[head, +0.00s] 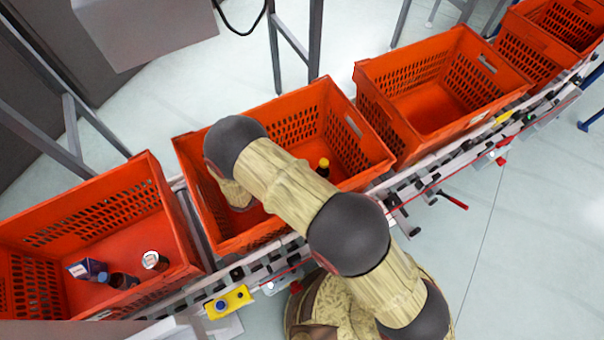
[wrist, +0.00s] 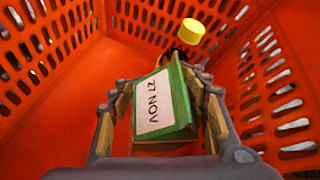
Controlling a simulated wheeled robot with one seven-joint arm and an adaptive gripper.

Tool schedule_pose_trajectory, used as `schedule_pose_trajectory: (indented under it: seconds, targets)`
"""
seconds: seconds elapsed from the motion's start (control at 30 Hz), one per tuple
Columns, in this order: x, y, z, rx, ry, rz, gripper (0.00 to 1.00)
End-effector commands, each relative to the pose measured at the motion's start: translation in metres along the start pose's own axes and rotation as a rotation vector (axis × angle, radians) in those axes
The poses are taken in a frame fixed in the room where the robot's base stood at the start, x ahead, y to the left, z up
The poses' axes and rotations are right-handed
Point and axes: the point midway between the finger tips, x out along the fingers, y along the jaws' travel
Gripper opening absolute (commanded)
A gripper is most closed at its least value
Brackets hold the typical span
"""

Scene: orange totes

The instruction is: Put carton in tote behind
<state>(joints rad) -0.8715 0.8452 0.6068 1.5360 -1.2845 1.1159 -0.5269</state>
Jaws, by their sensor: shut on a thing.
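The carton (wrist: 166,105), green with a white label reading "27 NOV", is between the fingers of my gripper (wrist: 163,112) in the wrist view. My gripper is shut on it, inside the middle orange tote (head: 352,165). In the head view my arm hides the gripper and the carton. Whether the carton touches the tote floor cannot be told. Another orange tote (head: 440,85) stands to the right along the conveyor and looks empty. A further orange tote (head: 90,205) stands to the left and holds several items. The pictures do not show which is the tote behind.
A bottle with a yellow cap (wrist: 191,31) stands in the middle tote beyond the carton; it shows in the head view too (head: 323,168). The left tote holds a dark blue box (head: 86,269) and cans or bottles. Perforated tote walls surround my gripper.

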Motion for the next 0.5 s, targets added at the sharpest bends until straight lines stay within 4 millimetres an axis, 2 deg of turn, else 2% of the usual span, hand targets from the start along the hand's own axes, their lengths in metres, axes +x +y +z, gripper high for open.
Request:
schedule_pose_trajectory:
  seconds: [0.17,0.2,0.5]
  targets:
    - [0.0012,0.0012,-0.0018,0.001,-0.001,0.0,0.0]
    - [0.0013,0.0008,-0.0023,0.0,0.0,0.0,0.43]
    - [0.0012,0.0009,-0.0022,0.0,0.0,0.0,0.6]
